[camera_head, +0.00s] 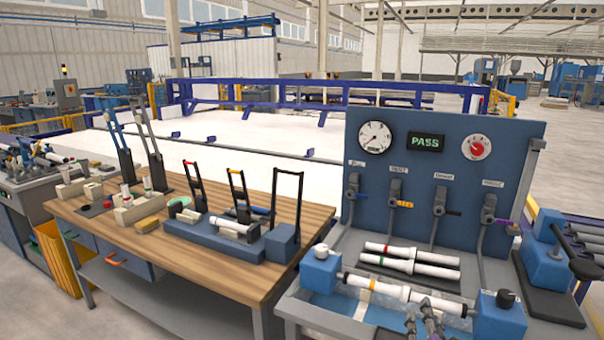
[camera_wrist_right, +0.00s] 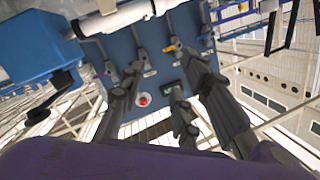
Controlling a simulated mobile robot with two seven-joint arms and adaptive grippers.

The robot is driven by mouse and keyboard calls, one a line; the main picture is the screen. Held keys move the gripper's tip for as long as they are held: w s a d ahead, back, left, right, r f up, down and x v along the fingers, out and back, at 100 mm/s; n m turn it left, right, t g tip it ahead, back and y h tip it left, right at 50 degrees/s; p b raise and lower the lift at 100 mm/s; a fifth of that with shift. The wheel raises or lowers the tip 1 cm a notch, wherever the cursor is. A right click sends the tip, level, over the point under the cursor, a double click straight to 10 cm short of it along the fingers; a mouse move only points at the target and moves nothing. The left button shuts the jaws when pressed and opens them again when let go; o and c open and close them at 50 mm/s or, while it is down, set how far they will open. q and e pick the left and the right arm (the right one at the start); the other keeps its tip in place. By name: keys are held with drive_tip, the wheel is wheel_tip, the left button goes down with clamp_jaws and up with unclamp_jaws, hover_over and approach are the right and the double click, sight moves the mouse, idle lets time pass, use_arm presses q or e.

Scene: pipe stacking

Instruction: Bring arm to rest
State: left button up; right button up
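My right gripper (camera_head: 419,318) shows at the bottom edge of the head view, just in front of the test bench pipe. Its dark fingers are apart in the right wrist view (camera_wrist_right: 165,80), with nothing between them. A white pipe assembly with coloured bands (camera_head: 390,291) lies across the bench between blue end clamps. A white pipe also shows at the top of the wrist view (camera_wrist_right: 120,17), clear of the fingers. Two more white pipes, one red-banded (camera_head: 410,254) and one green-banded (camera_head: 408,266), lie behind it. My left gripper is not in view.
The blue test panel (camera_head: 455,190) with levers, gauge and lit PASS display (camera_head: 426,142) stands behind the pipes. A wooden workbench (camera_head: 160,245) to the left carries fixtures and tall toggle handles. A blue block with a black lever (camera_head: 548,262) stands at the right.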

drive_tip(key=s+a+f+n+g+y, duration=0.1)
drive_tip(key=s+a+f+n+g, duration=0.1)
drive_tip(key=s+f, duration=0.6)
drive_tip(key=s+a+f+n+g+y+p, duration=0.1)
drive_tip(key=s+a+f+n+g, duration=0.2)
drive_tip(key=s+f, duration=0.5)
drive_tip(key=s+a+f+n+g+y+p, duration=0.1)
drive_tip(key=s+a+f+n, duration=0.3)
drive_tip(key=s, duration=1.8)
wheel_tip(320, 180, down, 4)
drive_tip(key=shift+s+f+g+y, duration=0.15)
drive_tip(key=shift+s+g+y, duration=0.25)
drive_tip(key=shift+g+y, duration=0.3)
